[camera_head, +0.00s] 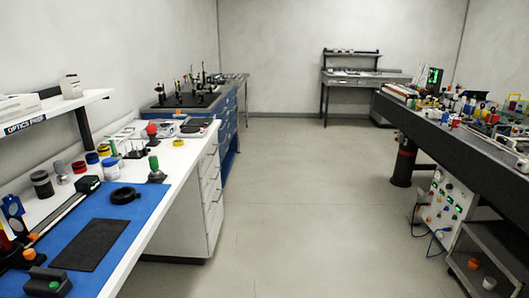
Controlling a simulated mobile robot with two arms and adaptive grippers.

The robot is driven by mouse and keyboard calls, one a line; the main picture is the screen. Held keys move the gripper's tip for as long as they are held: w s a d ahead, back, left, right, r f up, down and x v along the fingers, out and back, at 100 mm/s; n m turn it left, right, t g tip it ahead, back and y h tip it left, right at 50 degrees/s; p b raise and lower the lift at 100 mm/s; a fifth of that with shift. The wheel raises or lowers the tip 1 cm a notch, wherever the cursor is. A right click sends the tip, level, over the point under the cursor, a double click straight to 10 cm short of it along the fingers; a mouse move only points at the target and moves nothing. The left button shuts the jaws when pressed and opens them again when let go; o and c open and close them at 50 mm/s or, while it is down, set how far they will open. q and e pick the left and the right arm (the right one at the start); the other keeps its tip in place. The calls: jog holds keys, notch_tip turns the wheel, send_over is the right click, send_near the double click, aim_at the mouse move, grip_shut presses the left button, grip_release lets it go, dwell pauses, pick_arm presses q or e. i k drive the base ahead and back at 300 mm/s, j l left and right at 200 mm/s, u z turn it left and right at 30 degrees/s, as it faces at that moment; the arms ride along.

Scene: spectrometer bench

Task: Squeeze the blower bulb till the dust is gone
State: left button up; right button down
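No blower bulb can be made out with certainty. A small rounded red object (151,129) stands toward the far end of the white bench at the left; it is too small to tell if it is a bulb. A green-topped object on a dark base (154,165) stands near that bench's front edge. A black ring-shaped part (124,195) lies on the blue mat (150,208), beside a dark flat pad (90,245). I cannot make out any dust. Neither of my grippers shows in the head view.
The white bench (198,160) runs along the left, with several jars and a shelf marked OPTICS PREP (60,108). A dark optical table (440,140) full of equipment stands at the right, with a cart (480,245) below. The floor (310,200) between is clear.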

aim_at(151, 129)
jog(key=i+u, duration=0.1)
jog(key=i, duration=0.4)
jog(key=i+l, duration=0.15)
jog(key=i, duration=0.35)
jog(key=i+l+u, duration=0.15)
jog(key=i, duration=0.35)
jog(key=i+l+u, duration=0.1)
jog(key=i+u, duration=0.15)
jog(key=u, duration=0.15)
jog(key=i+l+u, duration=0.15)
jog(key=u, duration=0.3)
jog(key=i+l+u, duration=0.4)
jog(key=l+u, duration=0.2)
jog(key=u, duration=0.2)
jog(key=i+l+u, duration=0.2)
jog(key=l+u, duration=0.8)
jog(key=l, duration=0.2)
jog(key=i, duration=0.05)
